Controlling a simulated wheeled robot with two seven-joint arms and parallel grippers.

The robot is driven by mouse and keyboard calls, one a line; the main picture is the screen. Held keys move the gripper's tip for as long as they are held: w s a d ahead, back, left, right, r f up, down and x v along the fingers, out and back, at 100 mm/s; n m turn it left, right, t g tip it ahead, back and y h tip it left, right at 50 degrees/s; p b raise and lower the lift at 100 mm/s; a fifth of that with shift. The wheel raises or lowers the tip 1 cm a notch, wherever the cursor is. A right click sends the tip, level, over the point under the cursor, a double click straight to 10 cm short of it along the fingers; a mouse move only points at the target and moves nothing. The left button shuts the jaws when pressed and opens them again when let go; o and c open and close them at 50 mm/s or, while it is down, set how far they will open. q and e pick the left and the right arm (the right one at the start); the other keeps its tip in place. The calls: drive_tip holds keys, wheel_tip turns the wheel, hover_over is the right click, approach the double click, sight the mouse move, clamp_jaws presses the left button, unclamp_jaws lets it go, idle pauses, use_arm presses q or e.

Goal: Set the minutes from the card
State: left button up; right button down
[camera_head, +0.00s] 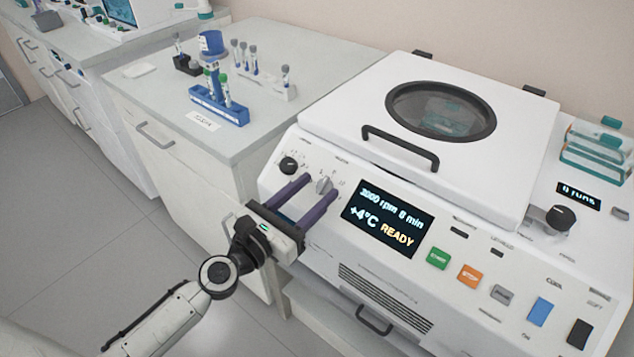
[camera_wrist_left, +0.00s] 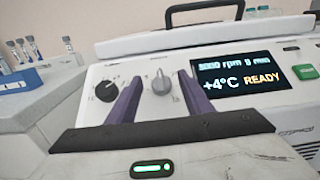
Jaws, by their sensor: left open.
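The white centrifuge (camera_head: 350,150) has its lid closed. Its display (camera_head: 388,219) reads what looks like 3000 rpm, 0 min, +4°C and READY. Left of the display are a black knob (camera_head: 289,166) and a grey knob (camera_head: 324,184). My left gripper (camera_head: 318,187) is open, its two purple fingers pointing at the panel by the grey knob. In the left wrist view the grey knob (camera_wrist_left: 161,82) shows between the fingers; I cannot tell whether they touch it. The black knob (camera_wrist_left: 106,91) is beside the left finger. A small white card (camera_head: 203,121) lies on the bench, its writing too small to read.
A blue rack (camera_head: 219,107) with tubes and a white tube rack (camera_head: 272,84) stand on the left bench. Green, orange, grey, blue and black buttons line the panel right of the display. A teal clear box (camera_head: 598,150) sits at the far right.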

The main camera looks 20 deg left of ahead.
use_arm(q)
drive_tip(key=shift+x, duration=0.75)
